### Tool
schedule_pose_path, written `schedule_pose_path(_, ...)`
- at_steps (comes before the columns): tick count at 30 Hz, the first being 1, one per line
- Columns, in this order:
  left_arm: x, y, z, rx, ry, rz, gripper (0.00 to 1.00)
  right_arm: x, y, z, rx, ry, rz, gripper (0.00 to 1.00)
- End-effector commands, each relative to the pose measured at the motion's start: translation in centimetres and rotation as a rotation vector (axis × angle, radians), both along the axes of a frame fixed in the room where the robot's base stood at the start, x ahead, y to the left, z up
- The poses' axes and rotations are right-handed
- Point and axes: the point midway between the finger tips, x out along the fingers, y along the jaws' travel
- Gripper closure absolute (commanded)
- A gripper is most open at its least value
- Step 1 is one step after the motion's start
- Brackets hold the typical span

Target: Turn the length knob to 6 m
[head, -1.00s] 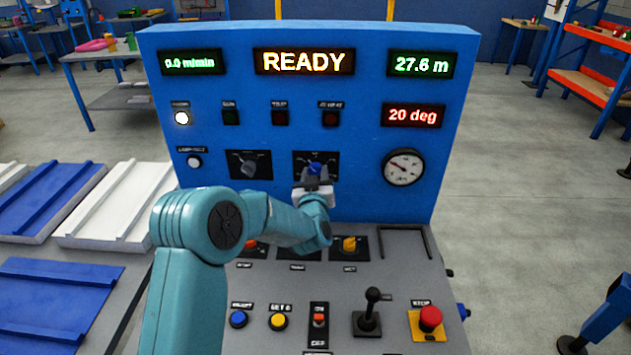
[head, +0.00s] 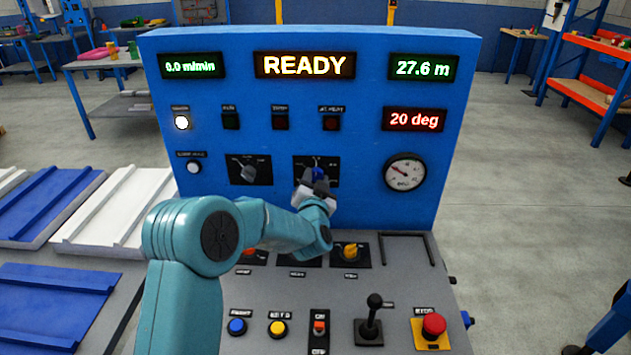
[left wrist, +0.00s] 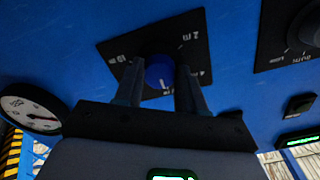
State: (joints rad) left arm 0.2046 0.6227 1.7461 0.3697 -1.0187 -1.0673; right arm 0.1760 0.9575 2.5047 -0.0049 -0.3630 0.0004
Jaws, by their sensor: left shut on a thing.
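The blue length knob (head: 318,173) sits on a black plate (head: 330,162) on the upright blue panel. My left gripper (head: 317,184) is shut on the knob and partly covers it in the head view. In the left wrist view the knob (left wrist: 159,72) is between the two dark fingers (left wrist: 160,88). A small white mark shows on the knob's face. White metre labels ring the plate, but most are too small or hidden to read, so I cannot tell the exact setting. My right gripper is not in view.
A grey selector knob (head: 248,172) is left of the length knob, and a round gauge (head: 404,173) is right. Below, the grey console has a joystick (head: 373,312), a red stop button (head: 433,325) and a yellow knob (head: 350,250). Displays read READY, 27.6 m and 20 deg.

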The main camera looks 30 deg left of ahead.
Motion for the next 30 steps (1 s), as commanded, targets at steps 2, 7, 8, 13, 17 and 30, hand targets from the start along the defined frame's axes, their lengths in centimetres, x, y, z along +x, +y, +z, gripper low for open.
schedule_pose_path(2,0.01,0.00,0.08,0.009,0.004,0.000,0.91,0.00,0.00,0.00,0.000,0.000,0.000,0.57)
schedule_pose_path(7,0.01,0.00,0.08,0.016,0.008,0.000,0.91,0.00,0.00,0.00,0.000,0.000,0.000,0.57)
schedule_pose_path(8,0.01,0.01,0.08,0.016,0.008,0.000,0.91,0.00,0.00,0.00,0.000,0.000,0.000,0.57)
schedule_pose_path(13,0.02,0.01,0.09,0.017,0.008,0.000,0.91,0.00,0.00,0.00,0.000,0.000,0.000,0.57)
schedule_pose_path(17,0.02,0.01,0.09,0.016,0.007,0.000,0.44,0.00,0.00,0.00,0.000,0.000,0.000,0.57)
schedule_pose_path(30,-0.73,-0.48,-0.01,0.015,0.008,0.000,0.35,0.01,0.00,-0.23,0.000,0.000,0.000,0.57)
